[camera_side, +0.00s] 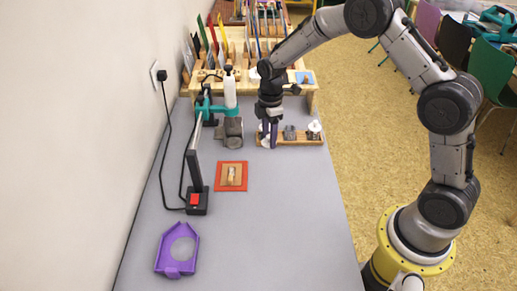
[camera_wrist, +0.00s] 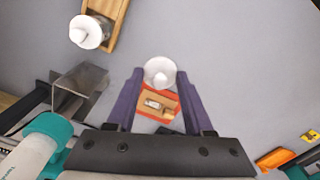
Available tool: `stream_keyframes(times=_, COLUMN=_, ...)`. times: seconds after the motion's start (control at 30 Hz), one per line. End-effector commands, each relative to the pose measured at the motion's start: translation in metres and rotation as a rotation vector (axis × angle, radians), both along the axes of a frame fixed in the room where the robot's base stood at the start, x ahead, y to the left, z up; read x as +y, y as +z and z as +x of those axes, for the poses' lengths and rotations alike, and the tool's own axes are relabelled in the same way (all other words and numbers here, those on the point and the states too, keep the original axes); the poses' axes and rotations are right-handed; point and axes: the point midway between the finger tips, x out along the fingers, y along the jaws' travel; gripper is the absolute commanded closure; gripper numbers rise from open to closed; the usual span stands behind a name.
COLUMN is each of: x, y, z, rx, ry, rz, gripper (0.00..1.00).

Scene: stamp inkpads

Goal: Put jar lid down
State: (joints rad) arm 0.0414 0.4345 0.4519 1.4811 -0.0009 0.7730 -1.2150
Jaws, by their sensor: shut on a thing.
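My gripper (camera_side: 268,137) points down over the far part of the grey table, at the left end of a wooden tray. Its two purple fingers are shut on a white round jar lid with a small raised knob. In the wrist view the lid (camera_wrist: 160,72) sits between the fingertips (camera_wrist: 160,76). In the side view only a bit of white shows by the fingers, and I cannot tell how high the lid is above the table.
The wooden tray (camera_side: 302,142) holds a grey jar (camera_side: 290,132) and a white-topped item (camera_side: 314,130). A red-bordered square (camera_side: 231,176), a black stand with a red switch (camera_side: 195,199) and a purple holder (camera_side: 177,250) lie nearer. A teal press (camera_side: 213,108) stands left. The front right table is clear.

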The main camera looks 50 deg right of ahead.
Motion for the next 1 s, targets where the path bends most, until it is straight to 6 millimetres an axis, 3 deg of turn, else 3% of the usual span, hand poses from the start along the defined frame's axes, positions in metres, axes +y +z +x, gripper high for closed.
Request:
stream_keyframes(times=0.1, x=-0.001, y=-0.025, z=0.017, rx=0.004, ry=0.000, rz=0.000, gripper=0.99)
stream_keyframes(times=0.3, x=-0.002, y=-0.047, z=0.038, rx=0.001, ry=0.000, rz=0.000, gripper=0.99)
stream_keyframes(times=0.53, x=-0.002, y=-0.058, z=0.046, rx=0.001, ry=0.000, rz=0.000, gripper=0.99)
stream_keyframes(times=0.77, x=-0.002, y=-0.087, z=0.046, rx=0.002, ry=0.000, rz=0.000, gripper=0.99)
stream_keyframes(times=1.0, x=-0.002, y=-0.088, z=0.047, rx=0.000, ry=0.000, rz=0.000, gripper=0.99)
